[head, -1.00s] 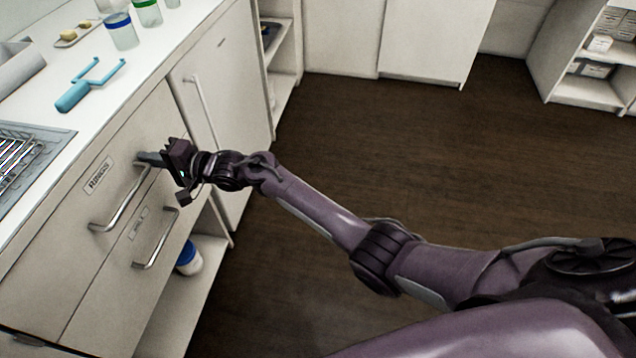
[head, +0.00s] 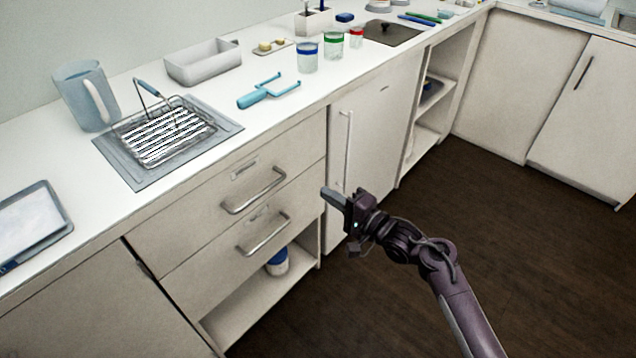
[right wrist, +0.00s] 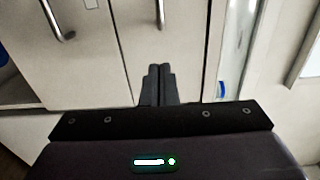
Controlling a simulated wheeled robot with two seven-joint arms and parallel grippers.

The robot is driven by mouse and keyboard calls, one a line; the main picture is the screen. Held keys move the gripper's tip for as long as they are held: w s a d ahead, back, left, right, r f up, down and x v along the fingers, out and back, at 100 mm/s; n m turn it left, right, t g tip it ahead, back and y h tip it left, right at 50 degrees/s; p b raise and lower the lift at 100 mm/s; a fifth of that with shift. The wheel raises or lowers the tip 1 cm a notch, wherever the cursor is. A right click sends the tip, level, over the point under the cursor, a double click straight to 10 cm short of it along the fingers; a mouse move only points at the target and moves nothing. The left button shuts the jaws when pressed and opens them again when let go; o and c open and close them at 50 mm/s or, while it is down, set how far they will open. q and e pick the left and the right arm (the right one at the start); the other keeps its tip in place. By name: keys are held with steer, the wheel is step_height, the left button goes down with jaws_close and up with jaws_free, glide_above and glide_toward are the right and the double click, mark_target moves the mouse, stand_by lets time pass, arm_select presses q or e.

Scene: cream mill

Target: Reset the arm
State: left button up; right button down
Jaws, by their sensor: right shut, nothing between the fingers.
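My right gripper (head: 333,199) is in front of the cabinet, to the right of the two drawers, and touches nothing that I can see. In the right wrist view its two fingers (right wrist: 158,80) are together with nothing between them. The upper drawer (head: 215,195) and the lower drawer (head: 205,265) both look shut, each with a metal bar handle. My left gripper is not in view.
The counter holds a wire basket (head: 165,138) on a grey mat, a pitcher (head: 82,98), a blue-handled tool (head: 268,92), a grey bin (head: 203,65) and several cups. A tall cabinet door (head: 370,130) stands behind my gripper. The dark floor (head: 530,240) at right is clear.

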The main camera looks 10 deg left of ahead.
steer(key=s+d+f+n+g+h+p, duration=0.1)
steer(key=s+d+f+h+p, duration=0.25)
steer(key=f, duration=0.65)
steer(key=s+d+f+n+h, duration=0.1)
steer(key=s+d+f+h, duration=0.1)
steer(key=s+d+f, duration=0.55)
steer(key=s+d+f+n+g+h+p, duration=0.1)
steer(key=s+f+h+p, duration=0.15)
steer(key=f, duration=0.85)
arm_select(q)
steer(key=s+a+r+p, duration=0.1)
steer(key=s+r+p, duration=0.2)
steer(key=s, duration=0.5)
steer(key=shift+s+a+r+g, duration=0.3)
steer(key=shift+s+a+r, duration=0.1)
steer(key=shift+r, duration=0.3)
arm_select(e)
steer(key=s+d+f+n+g+h, duration=0.2)
steer(key=s+d+f, duration=0.2)
steer(key=s, duration=0.8)
steer(key=s+d+f+n+g+h, duration=0.2)
steer(key=s+d+f, duration=0.3)
steer(key=s, duration=0.7)
steer(key=s+d+f+n+g+h, duration=0.2)
steer(key=s+d+f+g, duration=0.1)
steer(key=s, duration=0.9)
steer(key=shift+s+d+f+n+g+h, duration=0.3)
steer(key=shift+s+d+f, duration=0.05)
steer(key=shift+d+f, duration=0.5)
